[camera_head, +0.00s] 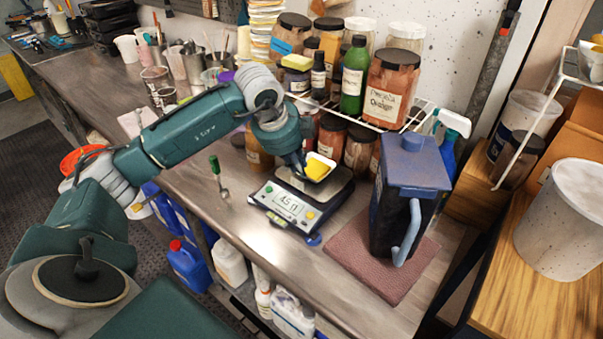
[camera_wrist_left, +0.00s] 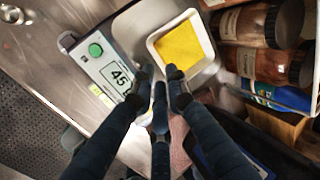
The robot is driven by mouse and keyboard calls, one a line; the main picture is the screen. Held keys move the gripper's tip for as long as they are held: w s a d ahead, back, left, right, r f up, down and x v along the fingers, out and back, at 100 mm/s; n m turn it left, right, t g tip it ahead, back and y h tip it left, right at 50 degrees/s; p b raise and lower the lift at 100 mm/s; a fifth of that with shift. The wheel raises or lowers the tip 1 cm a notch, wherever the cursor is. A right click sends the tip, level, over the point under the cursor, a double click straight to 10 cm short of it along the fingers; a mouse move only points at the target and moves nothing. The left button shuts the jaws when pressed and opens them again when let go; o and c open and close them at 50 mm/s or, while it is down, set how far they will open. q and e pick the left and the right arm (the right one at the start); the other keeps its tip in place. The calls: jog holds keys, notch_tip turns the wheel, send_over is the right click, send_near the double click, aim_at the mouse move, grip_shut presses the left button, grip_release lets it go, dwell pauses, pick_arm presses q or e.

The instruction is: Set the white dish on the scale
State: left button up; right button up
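The white dish (camera_head: 327,176) is a small square dish with a yellow filling. It is over the pan (camera_head: 337,190) of the digital scale (camera_head: 280,203) and looks slightly tilted in the head view. I cannot tell if it rests fully on the pan. The scale display is lit and starts with 45. My left gripper (camera_head: 301,170) points down at the dish's near left edge. In the left wrist view, its fingertips (camera_wrist_left: 159,76) are at one corner of the white dish (camera_wrist_left: 207,68), one overlapping it. Whether they pinch the rim is unclear. My right gripper is out of view.
Jars (camera_head: 331,136) and a wire rack with bottles stand behind the scale. A blue-black container (camera_head: 412,180) on a pink mat (camera_head: 405,268) stands to the right. A green-handled tool (camera_head: 215,166) lies left of the scale. The counter's front strip is clear.

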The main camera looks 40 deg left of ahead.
pick_arm(q)
jog(key=b+v, duration=0.1)
jog(key=v, duration=0.7)
jog(key=shift+r, duration=0.15)
jog(key=shift+s, duration=0.1)
